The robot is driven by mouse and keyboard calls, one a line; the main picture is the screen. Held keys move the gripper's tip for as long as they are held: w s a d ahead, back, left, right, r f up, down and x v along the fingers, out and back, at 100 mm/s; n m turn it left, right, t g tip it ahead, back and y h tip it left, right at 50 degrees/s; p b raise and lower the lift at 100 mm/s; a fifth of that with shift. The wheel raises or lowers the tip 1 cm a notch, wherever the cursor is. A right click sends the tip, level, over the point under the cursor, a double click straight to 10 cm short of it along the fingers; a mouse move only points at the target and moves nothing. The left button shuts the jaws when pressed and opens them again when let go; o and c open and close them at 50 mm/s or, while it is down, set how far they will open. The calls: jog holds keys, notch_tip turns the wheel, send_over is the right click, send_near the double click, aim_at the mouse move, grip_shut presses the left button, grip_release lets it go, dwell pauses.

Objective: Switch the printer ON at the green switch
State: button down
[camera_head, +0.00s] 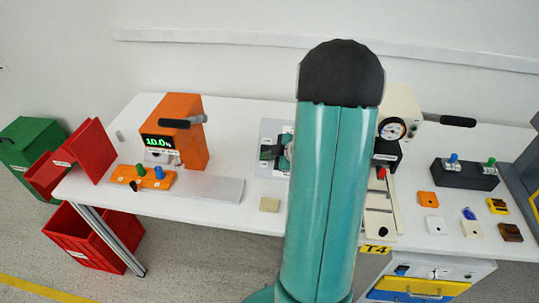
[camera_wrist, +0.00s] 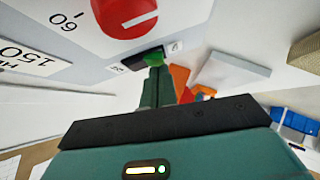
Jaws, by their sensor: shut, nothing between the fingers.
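In the wrist view a green switch (camera_wrist: 153,59) on a black base (camera_wrist: 138,62) is on a light grey panel (camera_wrist: 100,62), with small labels at both ends of the base. My gripper (camera_wrist: 154,69) is shut and empty, its teal fingers reaching to the green switch. The tips overlap the switch in this view; I cannot tell whether they touch it. The fingers hide part of the switch, so its position is unclear.
A red dial (camera_wrist: 125,14) is on the panel close to the switch. On the table (camera_head: 225,220) an orange machine (camera_head: 182,135) stands left, and a cream gauge box (camera_head: 403,105) stands right. A black box (camera_head: 465,177) with blue and green knobs stands farther right. Red crates (camera_head: 85,240) stand left.

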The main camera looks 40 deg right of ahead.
jog(key=shift+f, duration=0.1)
jog(key=shift+f, duration=0.2)
jog(key=shift+r, duration=0.1)
jog(key=shift+r, duration=0.7)
jog(key=shift+r, duration=0.1)
